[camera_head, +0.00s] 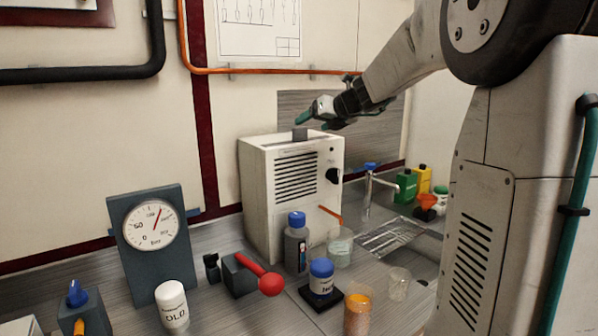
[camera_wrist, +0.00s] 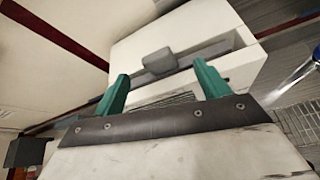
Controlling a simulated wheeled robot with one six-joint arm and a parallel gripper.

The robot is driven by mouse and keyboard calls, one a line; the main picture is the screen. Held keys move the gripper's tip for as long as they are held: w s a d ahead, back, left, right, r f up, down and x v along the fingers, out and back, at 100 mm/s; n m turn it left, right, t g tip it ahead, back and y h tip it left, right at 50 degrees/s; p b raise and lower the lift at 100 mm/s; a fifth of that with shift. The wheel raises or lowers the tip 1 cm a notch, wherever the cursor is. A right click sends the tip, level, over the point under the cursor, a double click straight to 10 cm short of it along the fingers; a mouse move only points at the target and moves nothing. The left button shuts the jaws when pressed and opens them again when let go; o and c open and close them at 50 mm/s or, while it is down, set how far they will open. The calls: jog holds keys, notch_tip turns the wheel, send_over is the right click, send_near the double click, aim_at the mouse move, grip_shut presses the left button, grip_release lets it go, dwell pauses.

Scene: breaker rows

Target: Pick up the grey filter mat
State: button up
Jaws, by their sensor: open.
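The grey filter mat (camera_wrist: 160,61) appears to be the grey piece set in the top of the white vented box. It shows as a small grey block on a long dark strip across the box top. In the head view its grey block (camera_head: 300,134) stands up from the top of the white box (camera_head: 262,195). My gripper (camera_head: 316,121) is just above the box top, close to the block. In the wrist view its two green fingers (camera_wrist: 161,72) are apart and empty, with the block beyond and between their tips. How far the mat reaches into the box is hidden.
In front of the box stand a grey bottle with a blue cap (camera_head: 297,243), a beaker (camera_head: 340,247), a blue-lidded jar (camera_head: 321,279) and a red-handled lever (camera_head: 262,275). A gauge (camera_head: 150,240) is at left. A sink tap (camera_head: 368,190) is at right.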

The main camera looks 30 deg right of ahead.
aim_at(302, 129)
jog(key=x, duration=0.5)
jog(key=shift+a, duration=0.1)
jog(key=c, duration=1.4)
jog(key=shift+r, duration=0.15)
